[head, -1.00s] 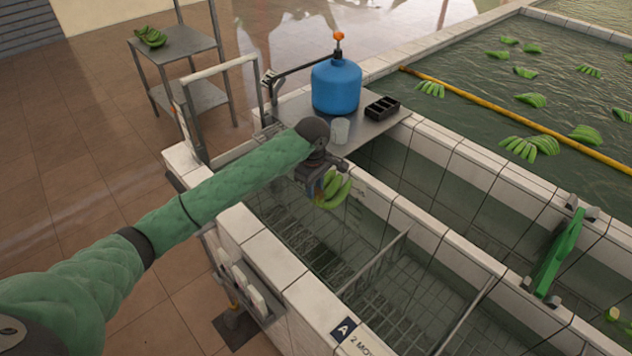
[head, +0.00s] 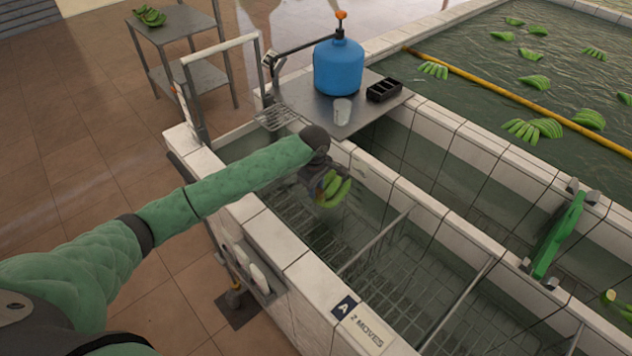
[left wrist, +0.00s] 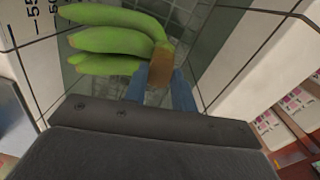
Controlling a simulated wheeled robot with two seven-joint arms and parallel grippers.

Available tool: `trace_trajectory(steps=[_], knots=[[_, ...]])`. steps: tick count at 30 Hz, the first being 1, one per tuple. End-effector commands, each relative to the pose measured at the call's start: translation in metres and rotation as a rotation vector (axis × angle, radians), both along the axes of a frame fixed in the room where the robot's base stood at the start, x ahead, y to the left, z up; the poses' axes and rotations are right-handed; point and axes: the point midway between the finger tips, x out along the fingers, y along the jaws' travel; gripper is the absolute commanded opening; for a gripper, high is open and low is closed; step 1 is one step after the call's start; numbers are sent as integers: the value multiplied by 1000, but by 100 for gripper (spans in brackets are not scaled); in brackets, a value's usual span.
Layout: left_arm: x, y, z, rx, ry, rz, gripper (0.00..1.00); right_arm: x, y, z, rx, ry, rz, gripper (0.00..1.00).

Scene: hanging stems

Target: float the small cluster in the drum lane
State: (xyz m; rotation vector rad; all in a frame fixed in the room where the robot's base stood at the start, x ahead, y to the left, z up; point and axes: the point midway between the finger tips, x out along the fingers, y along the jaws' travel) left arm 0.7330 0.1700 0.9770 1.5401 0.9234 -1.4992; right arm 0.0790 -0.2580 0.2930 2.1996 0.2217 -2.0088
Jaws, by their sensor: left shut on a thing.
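The small cluster of green bananas (head: 334,188) hangs from my left gripper (head: 320,178) over the near tiled lane. In the left wrist view the cluster (left wrist: 115,42) shows several green fingers, and the blue fingertips of my left gripper (left wrist: 162,88) are shut on its brown crown. The lane below (head: 290,215) holds water with metal racks under it. I cannot tell for sure whether the cluster touches the water. A sign at the lane's near end reads "A 2 MOVES" (head: 360,322). My right gripper is not in view.
White tiled walls (head: 430,205) border the lane, and metal divider bars (head: 375,242) cross it. A steel shelf holds a blue jug (head: 338,68), a cup (head: 342,110) and a black tray (head: 384,90). A green gate (head: 560,235) stands at right.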

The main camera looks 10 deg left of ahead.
Motion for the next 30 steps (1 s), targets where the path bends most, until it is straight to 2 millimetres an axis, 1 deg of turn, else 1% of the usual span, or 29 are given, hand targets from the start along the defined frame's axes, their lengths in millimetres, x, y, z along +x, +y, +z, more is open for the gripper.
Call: trace_trajectory(steps=[30], knots=[[0, 0, -90, 0, -1, 0, 0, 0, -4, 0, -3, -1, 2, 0]])
